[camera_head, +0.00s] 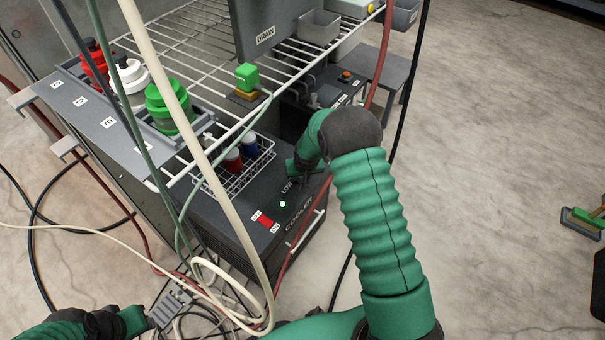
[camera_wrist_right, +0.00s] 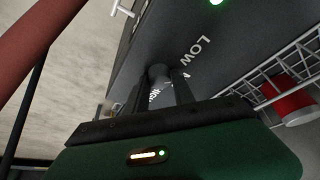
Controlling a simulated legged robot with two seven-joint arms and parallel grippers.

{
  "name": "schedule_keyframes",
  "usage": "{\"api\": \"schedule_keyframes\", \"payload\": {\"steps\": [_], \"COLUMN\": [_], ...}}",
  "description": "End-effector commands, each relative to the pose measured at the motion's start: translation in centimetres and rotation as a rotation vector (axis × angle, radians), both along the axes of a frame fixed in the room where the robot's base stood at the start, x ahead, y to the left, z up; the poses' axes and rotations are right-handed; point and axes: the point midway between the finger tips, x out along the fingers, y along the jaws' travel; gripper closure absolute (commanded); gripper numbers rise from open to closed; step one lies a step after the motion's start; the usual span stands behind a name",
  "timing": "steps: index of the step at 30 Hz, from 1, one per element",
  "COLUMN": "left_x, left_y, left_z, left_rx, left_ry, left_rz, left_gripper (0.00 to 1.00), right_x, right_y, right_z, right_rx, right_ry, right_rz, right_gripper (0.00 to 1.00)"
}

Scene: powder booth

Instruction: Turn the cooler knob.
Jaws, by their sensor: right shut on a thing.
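The dark cooler (camera_head: 255,205) stands under the wire rack, its top marked LOW and COOLER with a lit green light (camera_head: 282,204). My right gripper (camera_head: 300,172) reaches down to the cooler's top near the LOW mark and covers the knob in the head view. In the right wrist view the cooler knob (camera_wrist_right: 158,71) shows as a dark round piece between the two fingers of the right gripper (camera_wrist_right: 160,88), which are shut on it. Its pointer direction is hard to make out. My left gripper (camera_head: 145,318) is at the bottom left, away from the cooler; its fingers are unclear.
A wire basket (camera_head: 240,178) with red and blue bottles sits on the cooler beside my right gripper. The wire rack (camera_head: 200,50) is above, with red, white and green containers at left. Hoses and cables hang in front of the cooler. The floor at right is mostly clear.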

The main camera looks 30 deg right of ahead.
Motion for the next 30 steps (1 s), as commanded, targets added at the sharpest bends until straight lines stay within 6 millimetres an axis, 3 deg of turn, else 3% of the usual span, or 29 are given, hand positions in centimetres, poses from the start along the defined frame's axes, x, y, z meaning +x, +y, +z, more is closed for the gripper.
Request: {"api": "schedule_keyframes", "payload": {"steps": [15, 30], "left_x": [0.0, 0.0], "left_y": [0.0, 0.0], "left_z": [2.6, 3.4], "left_rx": [0.0, 0.0], "left_ry": [0.0, 0.0], "left_rz": [0.0, 0.0], "left_gripper": [0.64, 0.64], "right_x": [0.3, 0.4], "right_y": [0.3, 0.4], "right_z": [0.3, 0.1], "right_rx": [-0.003, 0.001], "right_ry": [-0.001, -0.002], "right_rz": [-0.451, -0.651], "right_gripper": [1.0, 1.0]}}
